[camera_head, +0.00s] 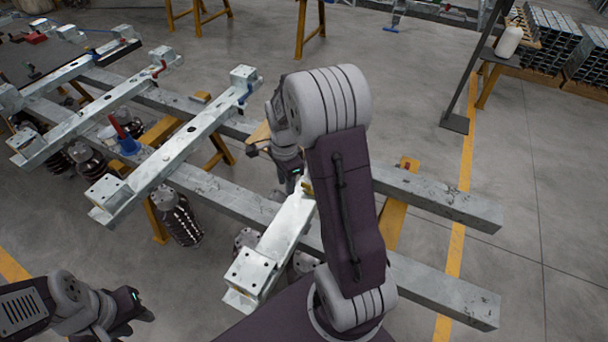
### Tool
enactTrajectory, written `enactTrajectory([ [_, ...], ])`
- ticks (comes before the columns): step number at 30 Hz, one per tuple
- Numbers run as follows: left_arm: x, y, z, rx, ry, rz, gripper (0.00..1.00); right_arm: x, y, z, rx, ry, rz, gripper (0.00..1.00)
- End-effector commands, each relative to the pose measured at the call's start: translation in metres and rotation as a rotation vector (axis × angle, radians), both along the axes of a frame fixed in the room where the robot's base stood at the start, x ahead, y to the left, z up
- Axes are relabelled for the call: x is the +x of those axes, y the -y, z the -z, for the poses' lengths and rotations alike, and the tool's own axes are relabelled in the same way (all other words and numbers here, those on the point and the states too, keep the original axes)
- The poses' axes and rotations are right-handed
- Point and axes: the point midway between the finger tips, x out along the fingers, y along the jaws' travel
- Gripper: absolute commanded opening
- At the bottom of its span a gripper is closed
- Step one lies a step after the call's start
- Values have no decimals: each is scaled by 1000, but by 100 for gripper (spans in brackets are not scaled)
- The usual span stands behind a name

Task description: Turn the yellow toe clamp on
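A small yellow piece (307,187), which may be the yellow toe clamp, shows at the far end of the nearest pale steel frame beam (285,232). My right arm hides most of it, so its setting cannot be read. My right gripper (291,187) is beside this piece, over the beam's far end. Its fingers are mostly hidden, and I cannot tell whether they touch the piece. My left gripper (146,315) is low at the left, over bare floor and away from the frames. Its fingers are too small and dark to judge.
Two long grey rails (440,199) run beneath several pale cross beams (175,150). Dark ribbed insulators (180,222) hang below the beams. Yellow trestles support the rails.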

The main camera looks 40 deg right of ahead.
Motion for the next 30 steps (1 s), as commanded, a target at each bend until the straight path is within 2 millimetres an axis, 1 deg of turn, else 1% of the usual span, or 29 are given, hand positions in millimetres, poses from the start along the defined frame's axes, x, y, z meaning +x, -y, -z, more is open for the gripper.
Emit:
enactTrajectory([
  [1,0,0,-3,0,0,0,34,11,21,1,5,-11,213,29],
  [3,0,0,-5,0,0,0,34,22,47,4,9,-20,503,29],
  [6,0,0,-7,0,0,0,34,31,74,8,10,-30,800,29],
  [9,0,0,-7,0,0,0,34,35,88,10,11,-34,961,29],
  [12,0,0,-7,0,0,0,34,36,92,11,11,-36,1013,29],
  [14,0,0,-7,0,0,0,34,36,92,12,11,-36,1015,29],
  [17,0,0,-6,0,0,0,34,35,91,22,11,-38,1013,29],
  [24,0,0,-7,0,0,0,34,34,91,72,11,-39,1011,29],
  [27,0,0,-7,0,0,0,34,34,91,88,11,-37,1010,29],
  [30,0,0,-7,0,0,0,34,35,91,98,10,-35,1010,29],
])
